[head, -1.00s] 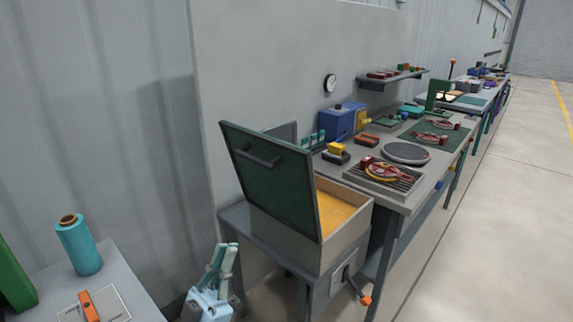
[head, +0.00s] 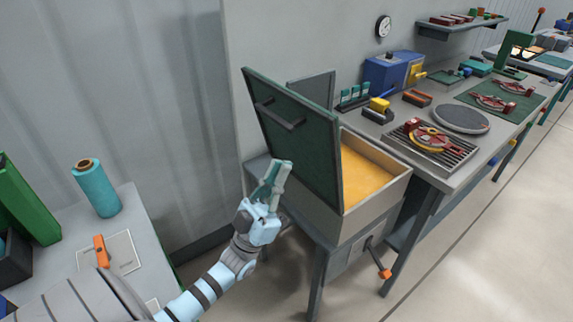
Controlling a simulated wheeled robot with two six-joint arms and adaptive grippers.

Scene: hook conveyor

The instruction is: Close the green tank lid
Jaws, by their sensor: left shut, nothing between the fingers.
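The green tank lid (head: 296,133) stands open, raised steeply on the left side of the tank (head: 374,208). A dark bar handle (head: 279,115) is on its left-facing side. The tank is a grey box with a yellow-orange inside (head: 362,172). My left gripper (head: 277,172) is shut and empty. In the picture it is in front of the lower left part of the lid, below the handle; I cannot tell whether it touches the lid. My right gripper is not in view.
A workbench (head: 447,180) with tools and a round grey disc (head: 461,119) stands right of the tank. A crank with an orange knob (head: 384,273) sticks out below the tank. At left a table (head: 143,247) holds a teal roll (head: 96,189). Floor is clear at right.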

